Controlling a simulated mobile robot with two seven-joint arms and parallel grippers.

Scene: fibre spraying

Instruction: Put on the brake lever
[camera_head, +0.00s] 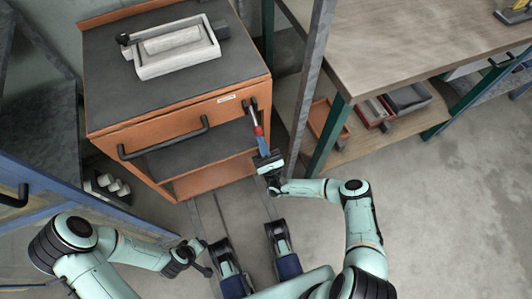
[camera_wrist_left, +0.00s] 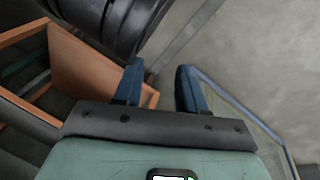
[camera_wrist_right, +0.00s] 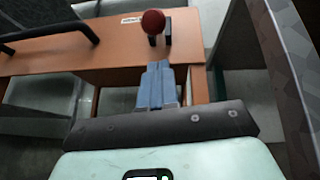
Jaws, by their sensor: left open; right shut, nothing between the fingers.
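The brake lever (camera_head: 253,113) sits at the top right of the orange cart's front. My right gripper (camera_head: 262,142) points at the lever from the front. Its blue fingers (camera_wrist_right: 156,85) are shut together and empty, with the tips just short of or at the knob; I cannot tell whether they touch. My left gripper (camera_wrist_left: 158,85) is open and empty, low and away from the lever; the cart's orange panels show beside it.
The orange cart (camera_head: 110,119) has a dark top with a pale tray (camera_head: 185,69) and a black front handle (camera_head: 163,140). A wooden workbench (camera_head: 390,50) with a metal post (camera_head: 312,75) stands close on the right. A blue frame (camera_head: 80,195) is at left. Open floor lies right.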

